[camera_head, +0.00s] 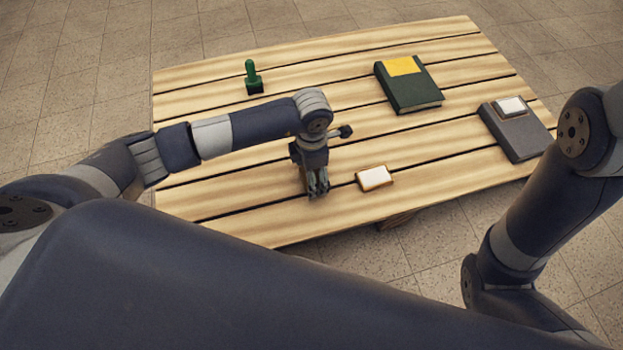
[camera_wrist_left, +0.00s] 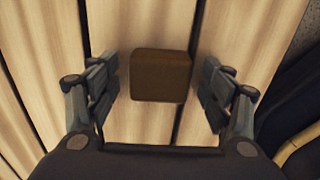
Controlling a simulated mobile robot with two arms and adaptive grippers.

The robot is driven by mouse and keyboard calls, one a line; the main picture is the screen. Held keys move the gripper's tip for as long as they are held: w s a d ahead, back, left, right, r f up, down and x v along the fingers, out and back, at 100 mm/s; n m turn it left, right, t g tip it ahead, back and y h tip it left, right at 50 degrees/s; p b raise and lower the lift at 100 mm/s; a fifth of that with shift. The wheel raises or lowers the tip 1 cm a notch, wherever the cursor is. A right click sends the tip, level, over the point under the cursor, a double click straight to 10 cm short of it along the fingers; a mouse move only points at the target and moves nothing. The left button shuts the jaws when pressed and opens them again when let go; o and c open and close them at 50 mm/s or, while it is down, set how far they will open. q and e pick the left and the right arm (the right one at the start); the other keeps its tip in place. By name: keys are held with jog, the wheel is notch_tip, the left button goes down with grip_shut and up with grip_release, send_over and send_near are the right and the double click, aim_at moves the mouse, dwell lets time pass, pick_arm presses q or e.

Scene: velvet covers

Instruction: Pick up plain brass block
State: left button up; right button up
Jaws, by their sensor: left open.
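The plain brass block (camera_wrist_left: 160,76) shows in the left wrist view as a dull brown, box-shaped piece on the wooden slats. It sits between the two fingers of my left gripper (camera_wrist_left: 160,92), with a gap visible on each side. My left gripper is open. In the head view my left gripper (camera_head: 318,192) points down over the front middle of the slatted table, and I cannot make out the block there; the gripper seems to hide it. My right arm shows at the right of the head view, but its gripper is out of the picture.
A white-topped block (camera_head: 374,179) lies just right of my left gripper on the slatted table (camera_head: 235,205). Farther back are a green-handled piece (camera_head: 252,79) and a dark green book (camera_head: 413,95) with a yellow patch. A grey book (camera_head: 522,139) bears a small white piece (camera_head: 510,106).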

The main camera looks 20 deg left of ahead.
pick_arm(q)
jog(key=shift+f, duration=0.2)
jog(key=shift+c, duration=0.3)
grip_shut()
jog(key=shift+w+r, duration=0.1)
jog(key=shift+r, duration=0.2)
